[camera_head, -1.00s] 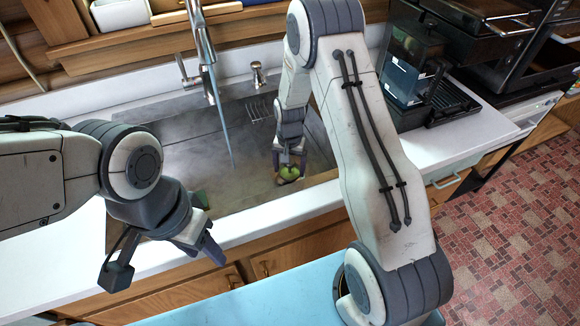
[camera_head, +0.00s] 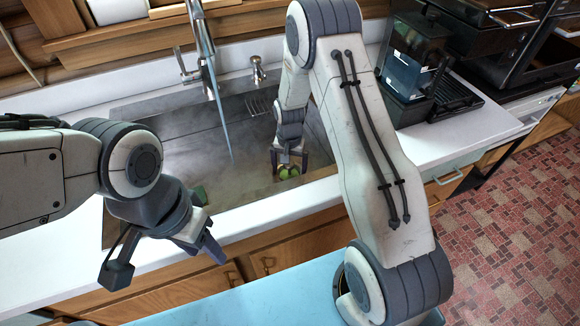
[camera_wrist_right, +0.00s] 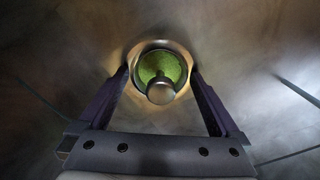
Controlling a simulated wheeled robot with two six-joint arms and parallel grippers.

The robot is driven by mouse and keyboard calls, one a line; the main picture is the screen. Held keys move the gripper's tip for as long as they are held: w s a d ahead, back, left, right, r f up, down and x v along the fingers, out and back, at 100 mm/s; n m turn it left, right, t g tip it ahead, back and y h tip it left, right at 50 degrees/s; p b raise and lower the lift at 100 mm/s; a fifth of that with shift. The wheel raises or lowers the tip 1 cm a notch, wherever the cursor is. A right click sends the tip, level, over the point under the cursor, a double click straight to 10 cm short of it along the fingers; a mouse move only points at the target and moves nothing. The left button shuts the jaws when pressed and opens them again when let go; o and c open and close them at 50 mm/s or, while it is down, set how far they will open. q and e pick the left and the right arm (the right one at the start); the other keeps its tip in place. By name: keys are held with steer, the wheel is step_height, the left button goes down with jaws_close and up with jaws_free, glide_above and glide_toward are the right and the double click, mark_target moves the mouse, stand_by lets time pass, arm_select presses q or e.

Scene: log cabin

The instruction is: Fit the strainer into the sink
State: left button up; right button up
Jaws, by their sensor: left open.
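The strainer (camera_wrist_right: 172,65), a green disc with a round metal knob, shows in the right wrist view inside a bright metal ring in the sink floor. I cannot tell whether it is fully seated. In the head view it is a small green patch (camera_head: 289,172) in the sink (camera_head: 180,150), near its right front corner. My right gripper (camera_wrist_right: 160,78) is open, with one finger on each side of the strainer and gaps between; it also shows in the head view (camera_head: 289,160). My left gripper (camera_head: 210,243) is open and empty over the front counter edge.
A faucet (camera_head: 204,60) with running water stands at the back of the sink. A black coffee machine (camera_head: 415,70) stands on the counter (camera_head: 455,135) to the right.

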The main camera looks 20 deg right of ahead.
steer(key=shift+r, duration=0.1)
step_height(320, 180, up, 10)
steer(key=shift+s+r+b, duration=0.1)
steer(key=shift+r+b, duration=0.05)
steer(key=shift+b, duration=0.25)
stand_by(0.5)
steer(key=s+a+r+n, duration=0.2)
steer(key=s+a+r, duration=0.1)
steer(key=s+a, duration=0.1)
steer(key=s+a+r+n, duration=0.2)
steer(key=s+a+r, duration=0.2)
steer(key=s+a+r+n, duration=0.3)
steer(key=s+a, duration=0.2)
steer(key=shift+a+r+y, duration=0.1)
steer(key=shift+r+y, duration=0.05)
steer(key=shift+y, duration=0.15)
steer(key=s+a+r+n, duration=0.2)
steer(key=s+n, duration=0.5)
steer(key=s, duration=0.9)
steer(key=shift+r, duration=0.45)
